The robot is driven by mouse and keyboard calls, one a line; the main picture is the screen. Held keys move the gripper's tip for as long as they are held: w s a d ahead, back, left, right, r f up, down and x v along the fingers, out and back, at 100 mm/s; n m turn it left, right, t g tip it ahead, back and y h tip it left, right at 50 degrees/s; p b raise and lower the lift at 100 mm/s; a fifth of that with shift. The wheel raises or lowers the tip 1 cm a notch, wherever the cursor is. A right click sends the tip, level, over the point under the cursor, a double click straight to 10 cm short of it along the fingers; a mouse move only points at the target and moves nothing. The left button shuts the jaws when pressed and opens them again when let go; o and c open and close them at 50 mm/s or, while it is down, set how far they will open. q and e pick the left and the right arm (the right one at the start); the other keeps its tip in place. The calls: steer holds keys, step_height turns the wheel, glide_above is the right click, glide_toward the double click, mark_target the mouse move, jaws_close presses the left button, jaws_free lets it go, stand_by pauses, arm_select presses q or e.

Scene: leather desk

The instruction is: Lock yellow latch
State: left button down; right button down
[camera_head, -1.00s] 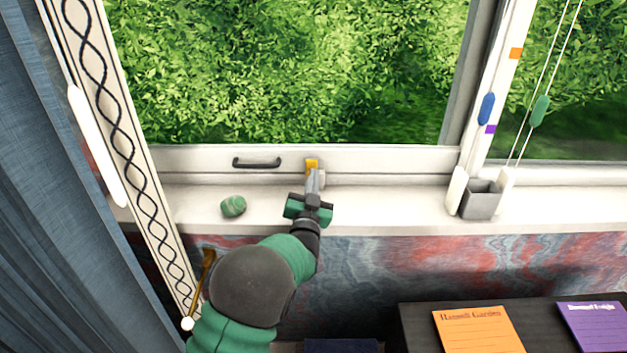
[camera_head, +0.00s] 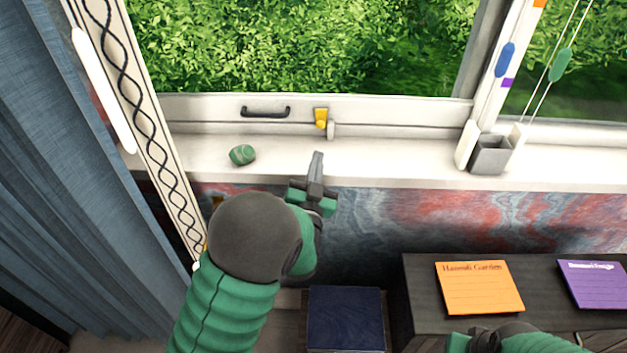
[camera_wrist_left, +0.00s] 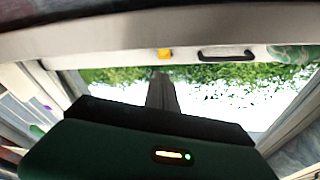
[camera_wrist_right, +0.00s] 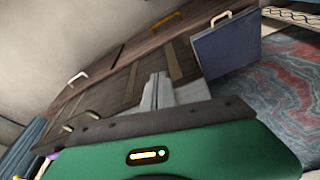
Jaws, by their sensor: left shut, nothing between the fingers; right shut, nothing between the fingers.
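The yellow latch (camera_head: 321,117) is on the bottom rail of the window frame, right of the black handle (camera_head: 265,112). A small pale catch (camera_head: 331,130) sits just beside and below it. My left gripper (camera_head: 317,157) is shut and empty over the white sill, below the latch in the head view and apart from it. In the left wrist view the latch (camera_wrist_left: 164,54) shows beyond the shut fingers (camera_wrist_left: 161,90). My right gripper (camera_wrist_right: 155,92) is shut and empty in its wrist view, near dark drawers. Its fingers are not visible in the head view.
A green striped stone (camera_head: 242,155) lies on the sill (camera_head: 400,160) to the left. A grey cup (camera_head: 490,155) stands at the right by the cords. Orange (camera_head: 479,287) and purple (camera_head: 597,284) notepads lie on the dark cabinet. A blue curtain (camera_head: 60,180) hangs at left.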

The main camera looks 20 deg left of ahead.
arm_select(q)
steer(key=v, duration=0.6)
steer(key=shift+f, duration=0.1)
steer(key=s+f+n+g+h, duration=0.25)
steer(key=s+f+g, duration=0.25)
steer(key=f+g, duration=0.5)
steer(key=s+a+f+g+h, duration=0.1)
steer(key=s+f+g, duration=0.25)
steer(key=s, duration=0.55)
steer(key=s+a+f+g, duration=0.15)
steer(key=s+g, duration=0.25)
steer(key=s, duration=0.4)
steer(key=w+p+v, duration=0.3)
steer(key=p+v, duration=1.1)
steer(key=p, duration=0.1)
steer(key=shift+d+r+m, duration=0.35)
steer(key=shift+d+r, duration=0.05)
steer(key=shift+r, duration=0.05)
